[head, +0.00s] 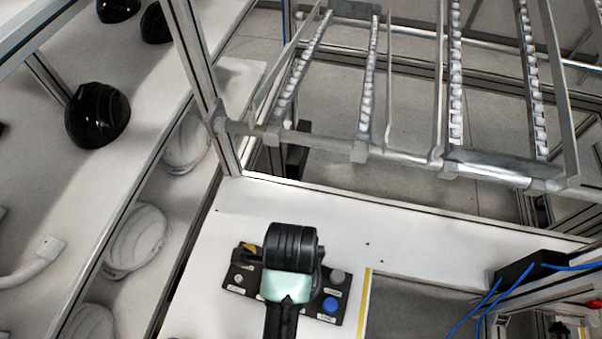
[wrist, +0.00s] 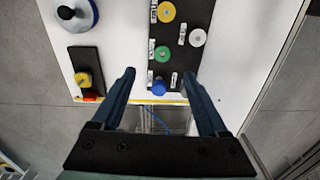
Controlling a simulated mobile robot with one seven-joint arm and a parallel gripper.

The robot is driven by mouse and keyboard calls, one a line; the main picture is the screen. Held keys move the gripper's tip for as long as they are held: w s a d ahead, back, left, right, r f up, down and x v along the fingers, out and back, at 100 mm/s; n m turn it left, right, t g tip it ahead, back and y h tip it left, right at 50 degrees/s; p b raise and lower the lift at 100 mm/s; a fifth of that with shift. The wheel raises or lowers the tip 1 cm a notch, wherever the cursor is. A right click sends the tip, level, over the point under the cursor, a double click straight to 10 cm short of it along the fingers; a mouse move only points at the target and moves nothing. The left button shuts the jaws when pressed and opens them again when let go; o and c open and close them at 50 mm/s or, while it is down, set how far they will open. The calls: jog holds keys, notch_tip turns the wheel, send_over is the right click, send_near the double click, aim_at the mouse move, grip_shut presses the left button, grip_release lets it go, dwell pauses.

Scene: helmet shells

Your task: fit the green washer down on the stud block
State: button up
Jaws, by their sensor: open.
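My gripper (wrist: 159,73) is open, with nothing between its two dark fingers. In the head view, my gripper (head: 283,318) shows at the bottom and hides part of the board below. A green disc with a pale centre, seemingly the green washer (wrist: 162,53), lies on a black labelled board (wrist: 177,58), just beyond the fingertips in the wrist view. A smaller black slab (wrist: 88,62) lies to the left, apart from my fingers. It carries a yellow round piece (wrist: 84,79) with a dark centre. It may be the stud block; I cannot tell for certain.
Yellow (wrist: 166,12), pale (wrist: 197,37) and blue (wrist: 158,87) discs sit on the same board. A wheel-like disc (wrist: 77,14) is at upper left. A metal frame post (head: 195,60) and roller rack (head: 370,85) stand behind the white table (head: 400,228).

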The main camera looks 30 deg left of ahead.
notch_tip(320, 180, down, 5)
jog(key=shift+s+r, duration=0.1)
jog(key=shift+r, duration=0.05)
jog(key=shift+w+d+f+p, duration=0.2)
jog(key=shift+f+p, duration=0.1)
jog(key=shift+f, duration=1.25)
jog(key=shift+w+d+f+p, duration=0.15)
jog(key=shift+f+p, duration=0.1)
jog(key=shift+f, duration=1.25)
jog(key=shift+a+f, duration=0.1)
jog(key=shift+f, duration=0.15)
grip_shut()
